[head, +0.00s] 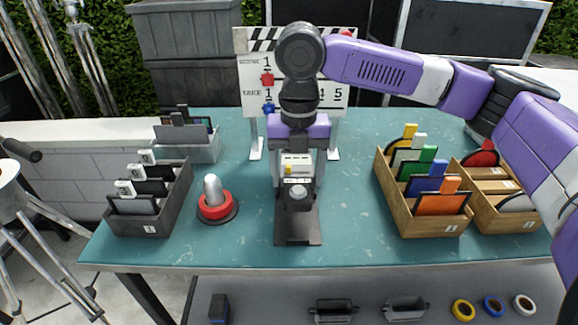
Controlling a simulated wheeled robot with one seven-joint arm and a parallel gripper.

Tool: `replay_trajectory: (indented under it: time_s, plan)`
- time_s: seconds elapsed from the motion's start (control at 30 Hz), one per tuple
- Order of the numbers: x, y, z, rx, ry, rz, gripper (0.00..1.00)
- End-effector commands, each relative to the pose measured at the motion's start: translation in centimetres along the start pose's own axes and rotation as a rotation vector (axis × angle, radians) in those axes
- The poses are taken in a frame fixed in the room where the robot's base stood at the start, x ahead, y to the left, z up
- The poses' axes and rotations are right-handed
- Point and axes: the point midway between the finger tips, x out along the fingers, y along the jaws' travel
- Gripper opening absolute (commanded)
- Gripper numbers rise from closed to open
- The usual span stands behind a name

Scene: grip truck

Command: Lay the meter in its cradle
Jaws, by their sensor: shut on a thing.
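The meter (297,165) is a small pale device with a bit of yellow and dark detail on its face. My gripper (298,182) points down at the middle of the table and is shut on it. The cradle (298,232) looks to be the dark grey stand under and in front of the gripper, with a flat base on the table. The meter is over or at the upper part of this stand. I cannot tell whether they touch. The fingers and the meter overlap in this view, so the contact is partly hidden.
A red-based beacon (216,206) stands left of the stand. A dark file box (150,224) and a grey box (200,152) are further left. Wooden boxes (420,222) with coloured cards stand at right. A clapperboard (256,72) stands behind.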

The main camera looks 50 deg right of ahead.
Motion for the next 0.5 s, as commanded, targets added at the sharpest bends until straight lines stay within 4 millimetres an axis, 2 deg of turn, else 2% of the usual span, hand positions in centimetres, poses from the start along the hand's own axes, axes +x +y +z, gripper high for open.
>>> replay_trajectory:
  time_s: [0.5]
  plan:
    - [3.7,0.0,0.0,0.001,0.002,0.001,0.11]
